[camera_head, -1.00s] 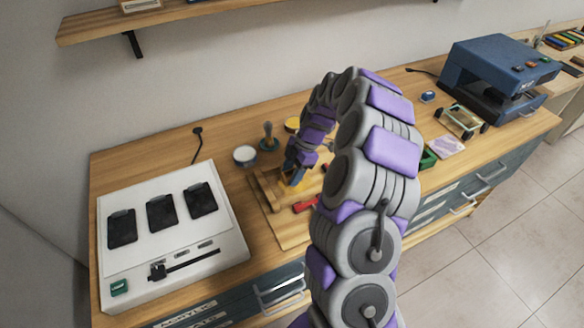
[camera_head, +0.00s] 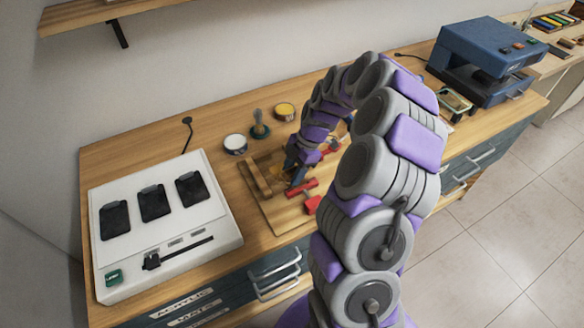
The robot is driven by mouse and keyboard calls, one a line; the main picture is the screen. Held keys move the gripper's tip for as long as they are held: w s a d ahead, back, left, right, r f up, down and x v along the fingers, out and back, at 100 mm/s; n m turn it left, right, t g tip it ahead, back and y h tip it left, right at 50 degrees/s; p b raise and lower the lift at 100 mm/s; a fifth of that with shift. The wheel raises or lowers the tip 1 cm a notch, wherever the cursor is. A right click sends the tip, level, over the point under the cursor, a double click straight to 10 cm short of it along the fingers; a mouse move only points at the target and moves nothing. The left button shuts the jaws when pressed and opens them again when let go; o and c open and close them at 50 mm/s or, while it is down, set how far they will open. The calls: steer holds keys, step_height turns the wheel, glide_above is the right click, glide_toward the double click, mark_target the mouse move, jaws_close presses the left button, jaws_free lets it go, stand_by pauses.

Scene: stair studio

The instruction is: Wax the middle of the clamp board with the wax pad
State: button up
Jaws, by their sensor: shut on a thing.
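The clamp board (camera_head: 268,211) is a light wooden board lying on the workbench, with a raised wooden bar (camera_head: 255,179) along its left side and red clamp parts (camera_head: 302,188) on its right. My gripper (camera_head: 286,180) reaches down over the middle of the board from the right. A small yellowish thing shows at its fingertips, likely the wax pad; it is mostly hidden by the fingers. I cannot tell whether it touches the board. My arm covers the right part of the board.
A white machine with three black pads (camera_head: 225,243) stands to the left. A white-topped tin (camera_head: 235,144), a stamp-like tool (camera_head: 259,130) and a yellow-topped tin (camera_head: 285,111) stand behind the board. A blue machine (camera_head: 483,62) stands at the back right. A shelf (camera_head: 85,17) hangs above.

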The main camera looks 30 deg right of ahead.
mark_target(273, 166)
steer(key=shift+a, duration=0.9)
steer(key=shift+w+a, duration=0.15)
steer(key=shift+w, duration=3.55)
steer(key=shift+r, duration=0.15)
steer(key=shift+w+r, duration=0.25)
steer(key=shift+r, duration=0.2)
step_height(273, 166, up, 3)
steer(key=shift+w+f, duration=0.1)
steer(key=shift+f, duration=0.05)
steer(key=shift+r, duration=0.95)
steer(key=shift+s+r, duration=0.15)
steer(key=shift+s, duration=0.05)
